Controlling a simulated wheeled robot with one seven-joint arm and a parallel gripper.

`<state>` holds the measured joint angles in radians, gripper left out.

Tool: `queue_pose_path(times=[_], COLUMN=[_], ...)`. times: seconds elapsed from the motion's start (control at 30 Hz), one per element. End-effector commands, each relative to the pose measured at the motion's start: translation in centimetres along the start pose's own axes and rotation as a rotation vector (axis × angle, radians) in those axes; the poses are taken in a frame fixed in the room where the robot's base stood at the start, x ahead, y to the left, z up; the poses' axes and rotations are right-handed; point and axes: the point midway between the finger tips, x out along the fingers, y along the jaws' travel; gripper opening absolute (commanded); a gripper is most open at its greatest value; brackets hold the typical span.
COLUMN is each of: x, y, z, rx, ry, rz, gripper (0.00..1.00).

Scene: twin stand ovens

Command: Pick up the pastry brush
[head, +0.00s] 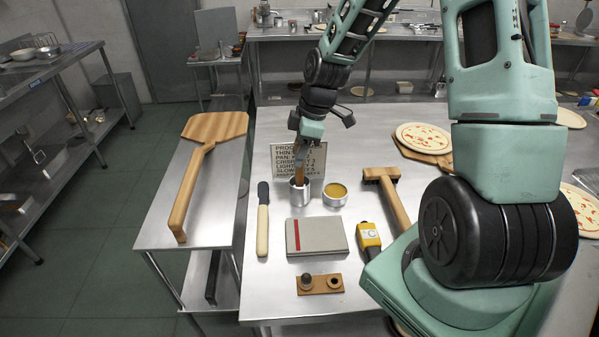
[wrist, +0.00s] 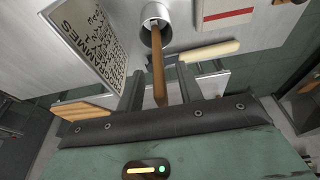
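The pastry brush (head: 299,174) stands in a metal cup (head: 298,198), its wooden handle pointing up. Its bristle end is hidden in the cup. In the wrist view the brush handle (wrist: 157,62) rises from the cup (wrist: 154,14) and extends between the two dark fingers. My gripper (head: 304,150) is at the top of the handle, above the cup. In the wrist view my gripper (wrist: 160,88) is open, with a visible gap on each side of the handle.
A sign (head: 316,160) stands just behind the cup, and a small bowl of yellow liquid (head: 336,194) is at its right. A black-tipped spatula (head: 263,220) lies left. A grey box (head: 317,238), bench brush (head: 392,197) and yellow device (head: 369,240) are also near.

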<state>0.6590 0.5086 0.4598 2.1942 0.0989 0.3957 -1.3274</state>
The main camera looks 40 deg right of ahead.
Motion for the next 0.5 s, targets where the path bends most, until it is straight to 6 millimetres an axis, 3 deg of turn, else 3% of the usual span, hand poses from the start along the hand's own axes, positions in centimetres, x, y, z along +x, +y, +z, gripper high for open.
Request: queue_pose_path(times=[0.13,0.37,0.4,0.5], x=[1.4,1.7,1.7,1.7], y=[-0.1,0.0,0.0,0.0], z=[0.0,0.0,0.0,0.0], rx=[-0.001,0.000,0.000,0.000], ry=[0.000,0.000,0.000,0.000], rz=[-0.002,0.001,0.001,0.000], gripper=[0.36,0.36,0.34,0.06])
